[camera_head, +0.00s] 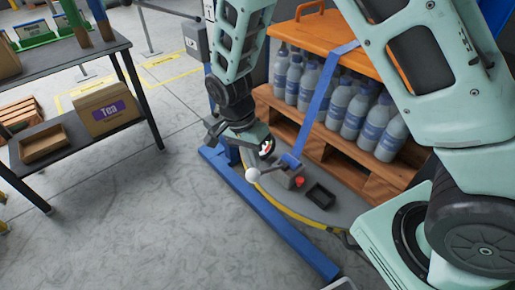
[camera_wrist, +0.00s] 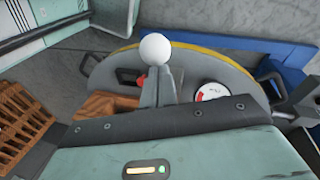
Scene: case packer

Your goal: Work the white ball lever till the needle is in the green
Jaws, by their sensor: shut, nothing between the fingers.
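The white ball (camera_head: 252,175) tops a lever on a small grey unit (camera_head: 290,179) on the grey platform. In the wrist view the white ball (camera_wrist: 155,47) appears just past the tips of my gripper (camera_wrist: 160,70). The fingers are together with nothing between them; I cannot tell whether they touch the ball. In the head view my gripper (camera_head: 250,148) points down, close above the ball. The round gauge (camera_head: 267,147) sits beside it. The gauge also shows in the wrist view (camera_wrist: 209,92), white with a red part and partly hidden; its needle position is too small to read.
A blue rail (camera_head: 275,220) runs along the platform's front. A wooden pallet (camera_head: 340,160) with several bottles (camera_head: 352,116) stands behind.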

